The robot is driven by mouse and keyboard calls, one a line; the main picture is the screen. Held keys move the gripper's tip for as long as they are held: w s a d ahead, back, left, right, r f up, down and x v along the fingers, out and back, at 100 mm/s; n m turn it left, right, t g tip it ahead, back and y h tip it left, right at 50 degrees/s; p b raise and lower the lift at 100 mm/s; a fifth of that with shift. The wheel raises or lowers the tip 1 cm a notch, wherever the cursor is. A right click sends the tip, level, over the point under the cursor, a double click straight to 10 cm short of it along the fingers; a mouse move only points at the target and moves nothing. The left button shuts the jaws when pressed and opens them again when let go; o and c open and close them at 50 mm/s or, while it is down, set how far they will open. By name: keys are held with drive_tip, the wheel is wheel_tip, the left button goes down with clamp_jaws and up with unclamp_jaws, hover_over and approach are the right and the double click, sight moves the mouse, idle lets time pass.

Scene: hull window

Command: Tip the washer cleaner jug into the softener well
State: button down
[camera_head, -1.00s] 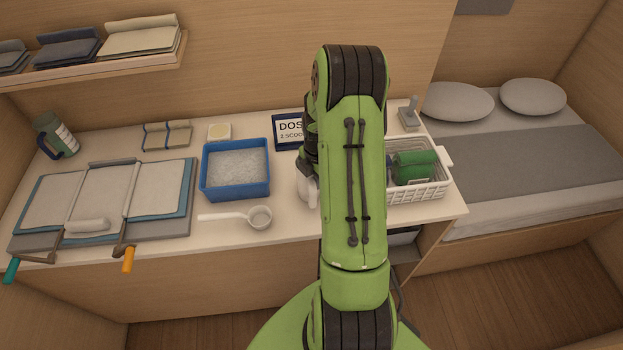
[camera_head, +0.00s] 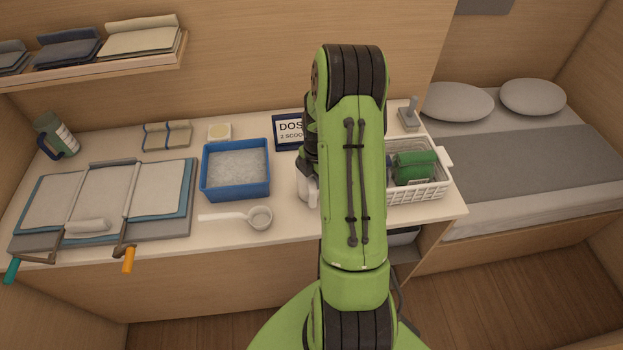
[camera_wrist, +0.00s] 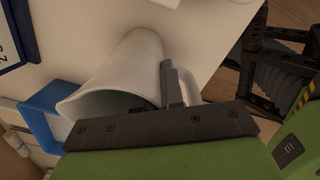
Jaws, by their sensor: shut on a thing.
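My gripper (camera_wrist: 170,84) is shut on a white jug (camera_wrist: 112,80), with a dark finger against the jug's side; the grasped part is mostly hidden. In the wrist view the jug's open, spouted mouth faces left and its base lies toward the top. In the head view a sliver of the white jug (camera_head: 306,185) shows left of my arm, over the counter; the gripper is hidden there. I see no label on it. A green jug (camera_head: 48,130) with a dark blue handle and pale label stands at the counter's far left. I cannot make out a softener well.
A blue tub (camera_head: 236,195) of white granules and a white scoop (camera_head: 258,217) are left of my arm. A dose sign (camera_head: 288,130) stands behind. A white basket (camera_head: 420,192) with green items is right. Folding boards (camera_head: 110,200) cover the counter's left.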

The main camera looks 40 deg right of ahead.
drive_tip(key=shift+r+p, duration=0.75)
drive_tip(key=shift+r, duration=0.65)
drive_tip(key=shift+r, duration=0.1)
drive_tip(key=shift+r+p, duration=1.95)
drive_tip(key=shift+r, duration=1)
